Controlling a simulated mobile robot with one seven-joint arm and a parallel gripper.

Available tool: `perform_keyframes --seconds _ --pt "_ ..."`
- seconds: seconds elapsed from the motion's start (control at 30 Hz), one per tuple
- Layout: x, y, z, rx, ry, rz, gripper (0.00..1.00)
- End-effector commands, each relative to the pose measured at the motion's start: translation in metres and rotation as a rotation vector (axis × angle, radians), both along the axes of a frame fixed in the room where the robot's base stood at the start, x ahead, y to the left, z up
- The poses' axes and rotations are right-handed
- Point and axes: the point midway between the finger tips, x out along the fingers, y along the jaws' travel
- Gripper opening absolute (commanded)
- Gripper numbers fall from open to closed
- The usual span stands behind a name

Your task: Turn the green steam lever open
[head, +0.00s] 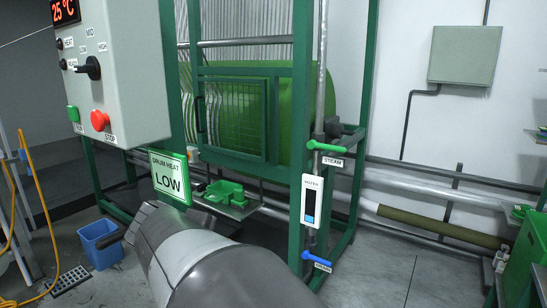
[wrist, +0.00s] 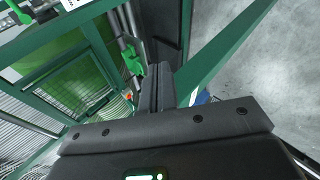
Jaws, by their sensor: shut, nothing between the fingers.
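The green steam lever (head: 325,147) sits on the upright pipe at the right front post of the green frame, above the "STEAM" label. In the head view its handle lies across the pipe, close to level. My gripper (wrist: 159,76) shows in the wrist view with its dark fingers together and nothing between them. In the head view my arm fills the lower middle, well below and left of the lever, and nothing touches the lever. A green piece by a pipe shows beyond the fingers in the wrist view; I cannot tell whether it is the lever.
A blue lever (head: 317,261) is lower on the same pipe, below a white level gauge (head: 311,200). The control box (head: 110,70) and "DRUM HEAT LOW" sign (head: 170,178) stand left. A blue bucket (head: 101,243) is on the floor.

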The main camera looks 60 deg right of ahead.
Motion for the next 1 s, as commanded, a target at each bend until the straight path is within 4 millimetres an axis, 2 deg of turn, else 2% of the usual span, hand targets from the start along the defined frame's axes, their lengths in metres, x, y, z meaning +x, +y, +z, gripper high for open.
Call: perform_keyframes --seconds 0.03,0.1,0.33,0.5,0.67,0.8,0.9,1.0 --pt "0.002 -0.028 0.005 -0.071 0.058 0.001 0.00" --pt "0.004 -0.062 0.013 -0.168 0.138 0.014 0.00" --pt "0.003 -0.167 0.033 -0.433 0.431 0.065 0.00" --pt "-0.004 -0.241 0.039 -0.584 0.674 0.108 0.00" --pt "-0.018 -0.320 0.034 -0.707 0.949 0.160 0.00" --pt "-0.033 -0.380 0.021 -0.786 1.176 0.220 0.00" --pt "-0.042 -0.411 0.012 -0.825 1.299 0.263 0.00" --pt "-0.048 -0.430 0.004 -0.850 1.381 0.296 0.00"
